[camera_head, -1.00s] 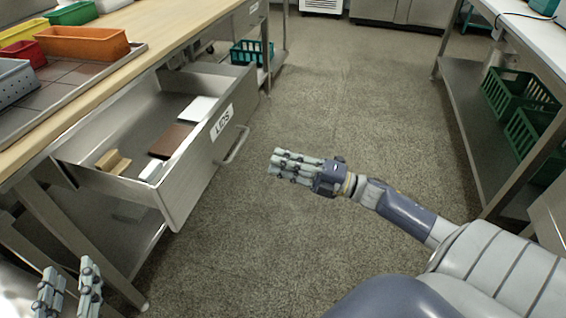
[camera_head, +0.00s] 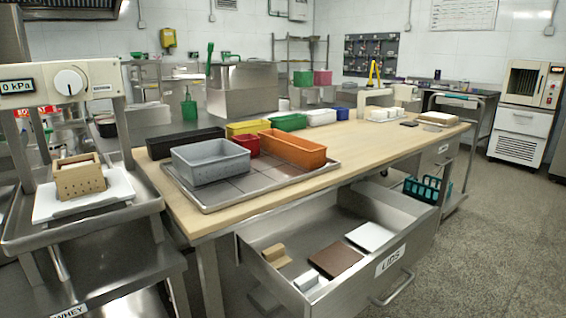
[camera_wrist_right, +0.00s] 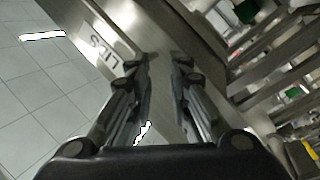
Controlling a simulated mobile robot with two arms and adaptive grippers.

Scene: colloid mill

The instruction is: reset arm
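My right gripper (camera_wrist_right: 163,62) shows in the right wrist view with its two fingers apart and nothing between them. Beyond the fingers is the metal front of a drawer with a "LIDS" label (camera_wrist_right: 106,45). In the head view neither of my arms nor grippers shows. My left gripper is out of both current views.
In the head view the LIDS drawer (camera_head: 410,248) stands pulled out below the wooden counter (camera_head: 375,150). It holds a brown lid (camera_head: 335,259), a white lid (camera_head: 370,236) and small blocks. A tray (camera_head: 205,204) with several bins sits on the counter. Floor at right is clear.

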